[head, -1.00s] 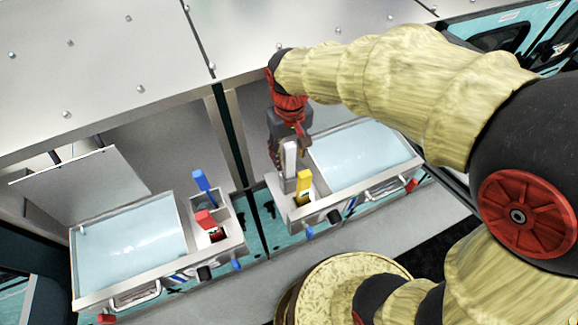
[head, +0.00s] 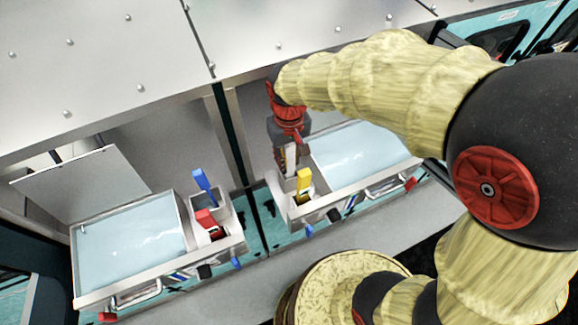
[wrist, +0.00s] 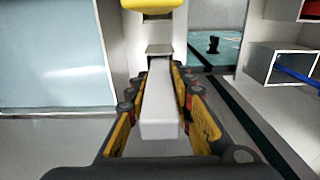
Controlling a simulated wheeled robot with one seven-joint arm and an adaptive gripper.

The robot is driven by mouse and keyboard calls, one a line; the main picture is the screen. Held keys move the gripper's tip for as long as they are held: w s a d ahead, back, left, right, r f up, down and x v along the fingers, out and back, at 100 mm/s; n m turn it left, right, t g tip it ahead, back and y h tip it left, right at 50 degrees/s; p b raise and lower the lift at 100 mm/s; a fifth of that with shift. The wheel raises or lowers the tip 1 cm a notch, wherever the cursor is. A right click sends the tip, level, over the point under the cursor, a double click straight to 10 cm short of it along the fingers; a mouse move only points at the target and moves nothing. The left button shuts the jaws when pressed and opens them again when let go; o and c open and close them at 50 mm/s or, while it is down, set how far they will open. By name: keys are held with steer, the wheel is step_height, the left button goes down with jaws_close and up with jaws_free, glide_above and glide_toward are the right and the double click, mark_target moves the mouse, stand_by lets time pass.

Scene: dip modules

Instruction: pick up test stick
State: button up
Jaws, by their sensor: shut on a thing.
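My gripper (wrist: 159,103) is shut on a white, bar-shaped test stick (wrist: 159,115). In the wrist view the stick lies lengthwise between the yellow-padded fingers. In the head view my gripper (head: 289,150) is at the right module's small side compartments, left of its water basin. Only a small part of the white stick (head: 291,157) shows there. I cannot tell whether its far end is still inside a slot. A yellow-handled tool (head: 304,179) stands close beside it, and its yellow end (wrist: 152,4) shows at the top of the wrist view.
The right basin (head: 360,155) and left basin (head: 130,245) hold pale blue liquid. A blue-handled tool (head: 201,181) and a red-handled tool (head: 206,219) stand in the left module's compartments. A raised lid (head: 85,185) stands behind the left basin. A metal panel (head: 110,50) overhangs the rear.

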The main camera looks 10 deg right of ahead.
steer(key=c, duration=0.3)
steer(key=shift+r, duration=0.1)
